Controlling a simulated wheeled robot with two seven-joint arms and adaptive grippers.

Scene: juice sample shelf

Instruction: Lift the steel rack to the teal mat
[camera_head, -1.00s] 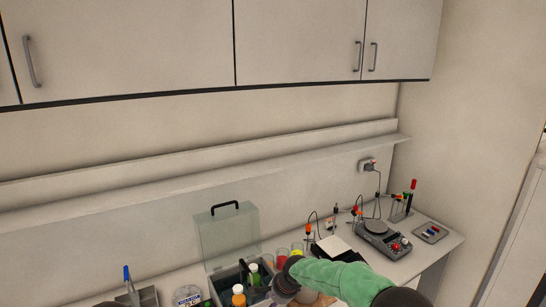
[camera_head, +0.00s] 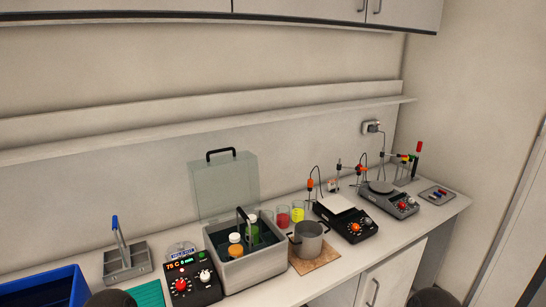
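The steel rack (camera_head: 240,218) appears to stand inside the grey water bath (camera_head: 250,276); only its dark upright handle shows clearly. Bottles with orange and white caps (camera_head: 235,245) and a green one (camera_head: 252,230) stand around the handle. The rack's lower part is hidden by the bath walls. The teal mat (camera_head: 148,295) lies at the bottom edge, left of the bath, and is partly cut off. Dark rounded parts of my arms show at the bottom edge. Neither gripper is in view.
The bath's clear lid (camera_head: 222,188) stands open behind it. A control unit (camera_head: 192,281) sits between mat and bath. A steel pot (camera_head: 308,240) on a wooden board (camera_head: 315,261) stands to the right. A blue bin (camera_head: 45,288) and grey caddy (camera_head: 127,261) are at left.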

